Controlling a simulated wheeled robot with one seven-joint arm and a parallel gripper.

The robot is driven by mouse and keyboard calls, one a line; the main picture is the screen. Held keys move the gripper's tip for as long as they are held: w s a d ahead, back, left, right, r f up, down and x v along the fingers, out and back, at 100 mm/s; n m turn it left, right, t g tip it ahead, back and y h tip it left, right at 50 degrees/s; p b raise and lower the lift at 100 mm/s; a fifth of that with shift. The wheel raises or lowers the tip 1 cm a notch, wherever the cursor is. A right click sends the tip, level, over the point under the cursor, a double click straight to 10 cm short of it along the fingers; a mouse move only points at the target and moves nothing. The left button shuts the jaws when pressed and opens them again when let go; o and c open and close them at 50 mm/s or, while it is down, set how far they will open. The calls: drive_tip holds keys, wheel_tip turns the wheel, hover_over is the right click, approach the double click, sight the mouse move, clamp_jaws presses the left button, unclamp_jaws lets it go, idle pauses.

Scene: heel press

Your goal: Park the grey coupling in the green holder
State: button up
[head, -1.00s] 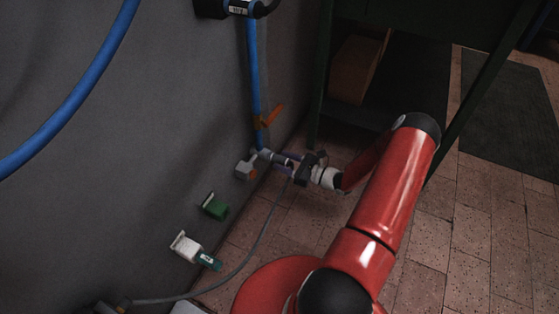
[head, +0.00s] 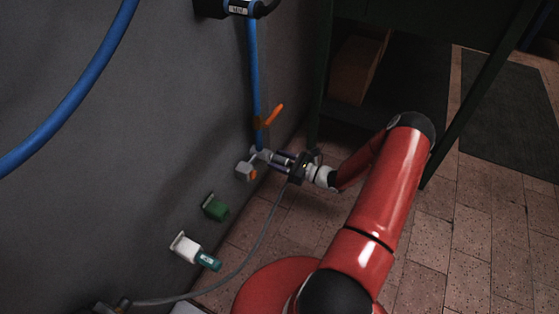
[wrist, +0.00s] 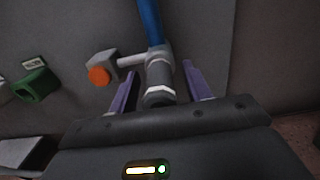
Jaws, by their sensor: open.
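The grey coupling (wrist: 160,80) sits on a grey fitting below the blue pipe, with a pale collar and dark end facing my gripper. In the head view the coupling (head: 264,155) is small and partly hidden by my fingers. My gripper (wrist: 161,71) is open, its purple fingers to the left and right of the coupling with visible gaps. In the head view my gripper (head: 280,158) is close to the wall. The green holder (head: 216,208) is on the wall, lower left of the coupling. It also shows at the left of the wrist view (wrist: 36,86).
A grey block with an orange button (wrist: 99,76) is just left of the coupling. A white holder (head: 186,248) with a teal piece (head: 208,261) is below the green one. An orange lever (head: 273,115) is above.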

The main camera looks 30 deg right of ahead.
sight(289, 165)
idle(0.3)
clamp_jaws()
drive_tip(key=shift+s+d, duration=0.1)
drive_tip(key=shift+v, duration=2.9)
drive_tip(key=shift+s, duration=0.1)
drive_tip(key=shift+s, duration=0.15)
drive_tip(key=s+a+p, duration=0.6)
drive_tip(key=s+a, duration=0.9)
drive_tip(key=a, duration=0.5)
drive_tip(key=shift+s+a, duration=0.2)
drive_tip(key=shift+s, duration=0.2)
